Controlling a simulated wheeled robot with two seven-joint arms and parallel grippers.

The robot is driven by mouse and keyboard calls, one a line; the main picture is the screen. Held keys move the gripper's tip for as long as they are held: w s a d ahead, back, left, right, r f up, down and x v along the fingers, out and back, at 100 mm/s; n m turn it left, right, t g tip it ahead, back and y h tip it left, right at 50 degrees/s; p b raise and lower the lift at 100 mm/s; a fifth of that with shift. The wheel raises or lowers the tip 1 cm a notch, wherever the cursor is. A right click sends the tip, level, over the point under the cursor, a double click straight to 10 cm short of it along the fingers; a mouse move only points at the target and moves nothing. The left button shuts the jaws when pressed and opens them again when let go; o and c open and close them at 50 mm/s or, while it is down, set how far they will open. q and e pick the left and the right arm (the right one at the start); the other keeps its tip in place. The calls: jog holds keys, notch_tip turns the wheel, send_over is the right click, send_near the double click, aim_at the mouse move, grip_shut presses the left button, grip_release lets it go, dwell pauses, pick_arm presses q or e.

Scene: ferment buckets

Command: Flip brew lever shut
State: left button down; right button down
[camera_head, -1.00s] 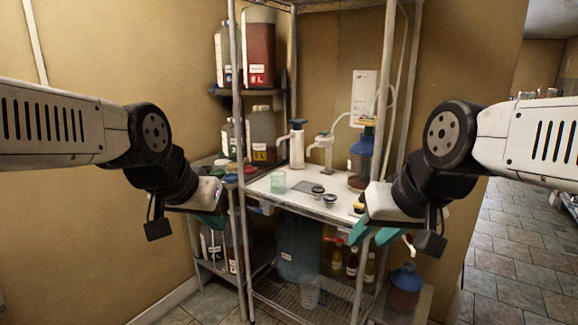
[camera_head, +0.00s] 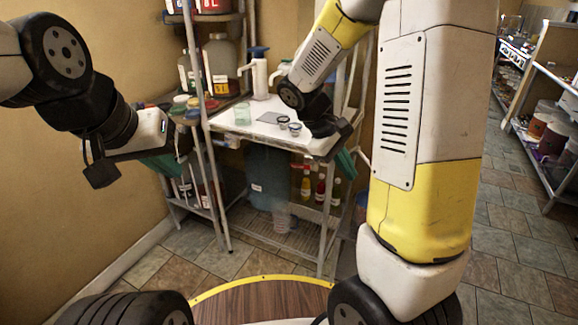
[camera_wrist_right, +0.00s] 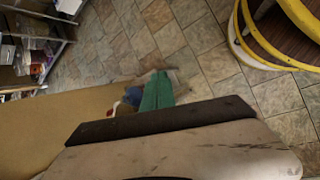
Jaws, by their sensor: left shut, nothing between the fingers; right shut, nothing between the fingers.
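The brew lever is not clearly identifiable. In the right wrist view a small red and white piece (camera_wrist_right: 116,106) shows beside a blue vessel (camera_wrist_right: 133,96), both partly covered by my gripper. My right gripper (camera_wrist_right: 157,90) has teal fingers, shut and empty, close in front of the vessel in that view; whether they touch cannot be told. In the head view my right gripper (camera_head: 346,162) hangs at the right front corner of the rack, and my right arm hides much of that side. My left gripper (camera_head: 166,165) is shut and empty, left of the rack.
A wire rack has a white worktop (camera_head: 225,122) with a green cup (camera_head: 242,114), a white pump dispenser (camera_head: 260,78) and small dark-rimmed dishes (camera_head: 288,125). Bottles (camera_head: 320,190) and a large blue-grey bin (camera_head: 268,178) stand below. Tiled floor is free in front.

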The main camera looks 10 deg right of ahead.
jog(key=w+d+f+n+t+h, duration=0.1)
jog(key=w+f+n+h, duration=0.45)
jog(key=w+f, duration=0.3)
jog(key=n+t, duration=1.8)
jog(key=n, duration=0.1)
send_near(301, 165)
jog(key=w+d+f, duration=0.4)
jog(key=w+f, duration=0.1)
jog(key=w, duration=0.1)
jog(key=shift+y, duration=0.45)
jog(key=r, duration=0.1)
jog(key=w+r, duration=0.1)
jog(key=a+r, duration=0.1)
jog(key=shift+w+r, duration=0.15)
jog(key=shift+r, duration=0.25)
